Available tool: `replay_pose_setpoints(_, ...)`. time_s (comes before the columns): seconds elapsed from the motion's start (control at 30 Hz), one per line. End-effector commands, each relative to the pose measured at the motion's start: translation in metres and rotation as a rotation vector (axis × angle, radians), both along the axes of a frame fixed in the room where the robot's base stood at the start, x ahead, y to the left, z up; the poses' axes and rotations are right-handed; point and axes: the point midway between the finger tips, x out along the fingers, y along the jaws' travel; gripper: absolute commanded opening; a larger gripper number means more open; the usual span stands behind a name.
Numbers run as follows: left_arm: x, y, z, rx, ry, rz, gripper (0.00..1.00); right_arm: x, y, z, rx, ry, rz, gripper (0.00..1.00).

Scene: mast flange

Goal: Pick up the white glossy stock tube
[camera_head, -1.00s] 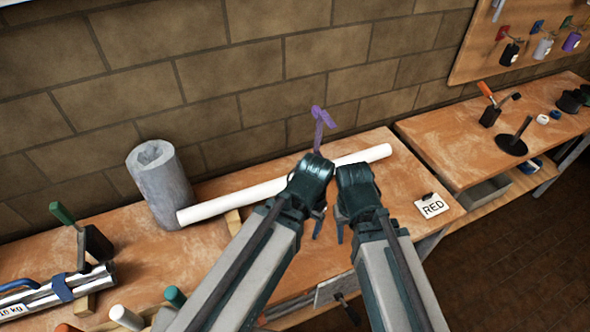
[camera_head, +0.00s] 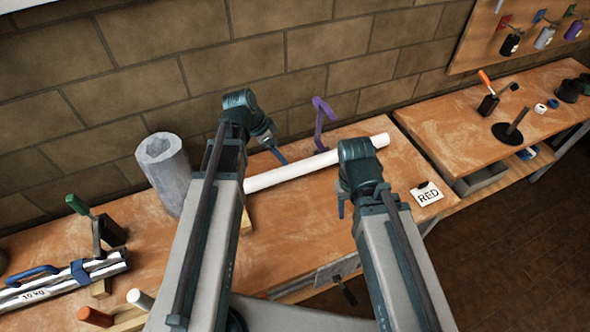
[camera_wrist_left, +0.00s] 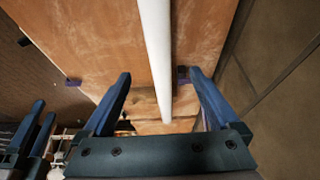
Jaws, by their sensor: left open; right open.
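The white glossy stock tube (camera_head: 318,163) lies slantwise on the wooden bench; its left end is hidden behind my left arm in the head view. My left gripper (camera_head: 276,150) is open and above the tube's left part. In the left wrist view the tube (camera_wrist_left: 156,40) runs lengthwise between the spread blue fingers of my left gripper (camera_wrist_left: 158,73), apart from both; its height below them is hard to tell. My right gripper (camera_head: 342,208) is open and empty in front of the tube's right part, its fingers partly hidden.
A grey hollow cylinder (camera_head: 167,172) stands left of the tube. A purple clamp (camera_head: 320,122) rises behind it. Silver tubes (camera_head: 65,283) lie at lower left. The brick wall is close behind.

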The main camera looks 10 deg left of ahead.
Motion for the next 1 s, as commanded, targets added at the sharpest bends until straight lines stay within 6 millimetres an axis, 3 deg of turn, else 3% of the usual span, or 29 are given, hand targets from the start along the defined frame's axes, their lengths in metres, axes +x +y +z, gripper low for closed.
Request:
replay_pose_setpoints(0.5, 0.015, -0.022, -0.070, 0.001, 0.002, 0.000, 0.94, 0.000, 0.000, -0.070, 0.000, 0.000, -0.002, 0.50)
replay_pose_setpoints(1.0, 0.020, -0.030, -0.088, 0.001, 0.002, 0.000, 0.94, 0.000, 0.000, -0.088, 0.000, 0.000, -0.002, 0.50)
